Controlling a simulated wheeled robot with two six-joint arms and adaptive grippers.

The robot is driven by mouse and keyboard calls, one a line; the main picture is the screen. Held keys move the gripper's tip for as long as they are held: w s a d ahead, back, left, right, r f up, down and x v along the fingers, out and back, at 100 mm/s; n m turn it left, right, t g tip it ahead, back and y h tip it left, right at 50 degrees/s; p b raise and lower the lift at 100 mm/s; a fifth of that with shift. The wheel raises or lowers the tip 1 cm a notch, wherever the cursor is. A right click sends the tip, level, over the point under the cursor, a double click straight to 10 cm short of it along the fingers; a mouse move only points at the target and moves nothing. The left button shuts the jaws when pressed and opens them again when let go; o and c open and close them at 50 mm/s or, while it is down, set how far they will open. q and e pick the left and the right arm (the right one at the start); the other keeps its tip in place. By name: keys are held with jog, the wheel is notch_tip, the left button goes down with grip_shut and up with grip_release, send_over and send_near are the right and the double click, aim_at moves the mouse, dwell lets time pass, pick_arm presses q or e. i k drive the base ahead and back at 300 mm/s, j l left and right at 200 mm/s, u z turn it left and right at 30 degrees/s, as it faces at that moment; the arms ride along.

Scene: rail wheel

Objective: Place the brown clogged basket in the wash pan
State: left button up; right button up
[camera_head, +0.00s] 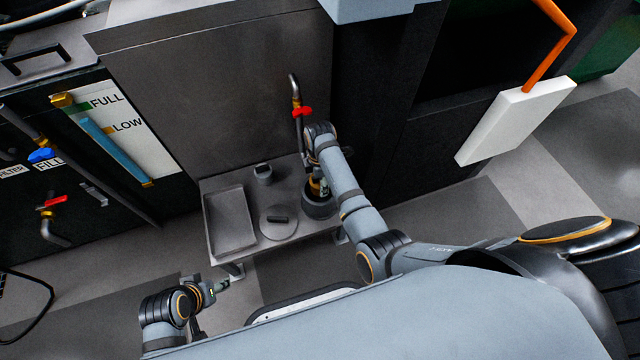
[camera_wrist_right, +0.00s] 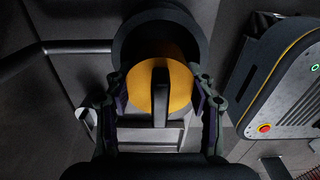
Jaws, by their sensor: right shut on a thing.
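The wash pan is likely the grey rectangular tray (camera_head: 208,222) at the left of the metal shelf. The brown basket shows in the right wrist view as an orange-brown disc (camera_wrist_right: 181,75) with a black upright handle. It sits at the mouth of a dark round housing (camera_wrist_right: 127,45); how deep it is cannot be told. My right gripper (camera_wrist_right: 160,105) is shut on the basket, one finger on each side. In the head view my right gripper (camera_head: 318,188) is over the housing (camera_head: 320,208). My left gripper (camera_head: 222,286) is low, in front of the shelf; its jaws are too small to judge.
A round lid with a dark handle (camera_head: 279,231) and a small dark cup (camera_head: 263,176) stand between the pan and the housing. A pipe with a red valve handle (camera_head: 301,112) rises behind.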

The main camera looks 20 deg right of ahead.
aim_at(230, 220)
jog(key=j, duration=0.8)
jog(key=i+j, duration=0.1)
jog(key=j, duration=0.7)
